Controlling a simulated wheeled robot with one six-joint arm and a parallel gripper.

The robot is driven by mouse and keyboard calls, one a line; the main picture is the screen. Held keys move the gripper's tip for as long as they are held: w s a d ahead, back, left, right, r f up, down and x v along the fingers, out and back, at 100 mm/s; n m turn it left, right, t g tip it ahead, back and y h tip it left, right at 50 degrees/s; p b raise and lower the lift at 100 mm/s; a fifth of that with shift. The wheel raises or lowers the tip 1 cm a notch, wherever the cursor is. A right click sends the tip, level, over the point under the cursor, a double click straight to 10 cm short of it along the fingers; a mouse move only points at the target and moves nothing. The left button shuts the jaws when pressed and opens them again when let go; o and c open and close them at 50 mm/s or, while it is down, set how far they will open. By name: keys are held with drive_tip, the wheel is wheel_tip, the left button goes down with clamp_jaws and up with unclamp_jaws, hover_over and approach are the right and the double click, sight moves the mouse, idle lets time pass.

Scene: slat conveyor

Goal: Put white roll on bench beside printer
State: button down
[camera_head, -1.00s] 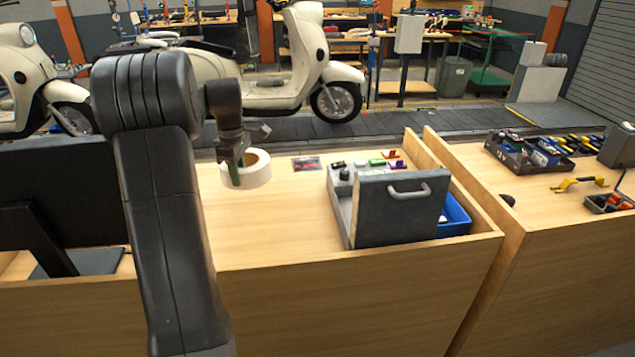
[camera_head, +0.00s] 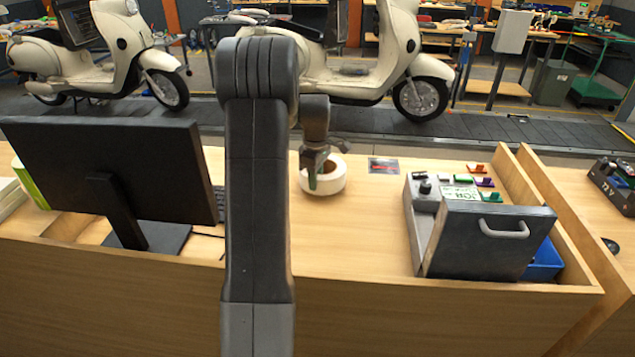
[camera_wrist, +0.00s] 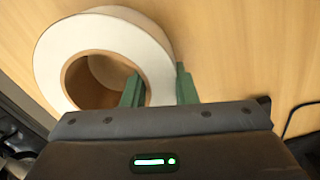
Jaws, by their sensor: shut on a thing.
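The white roll (camera_head: 336,180) is a wide ring with a brown inner core, over the wooden bench (camera_head: 365,215) in the head view. My gripper (camera_head: 318,170) is above the roll's left side and shut on its wall. In the wrist view, the green fingers of my gripper (camera_wrist: 160,90) straddle the wall of the white roll (camera_wrist: 110,30), one inside the hole and one outside. I cannot tell whether the roll touches the bench. No printer can be made out with certainty.
A grey box with a handle (camera_head: 490,245) stands right of the roll, near a blue bin (camera_head: 545,258). A dark card (camera_head: 383,165) lies just right of the roll. A monitor (camera_head: 100,165) stands at left. Raised wooden edges bound the bench's front and right.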

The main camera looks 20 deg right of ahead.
drive_tip(key=shift+f, duration=0.9)
drive_tip(key=shift+f, duration=0.1)
drive_tip(key=c, duration=1.1)
unclamp_jaws()
drive_tip(key=shift+c, duration=0.2)
wheel_tip(320, 180, up, 12)
drive_tip(key=shift+r+b, duration=0.1)
drive_tip(key=shift+b, duration=0.6)
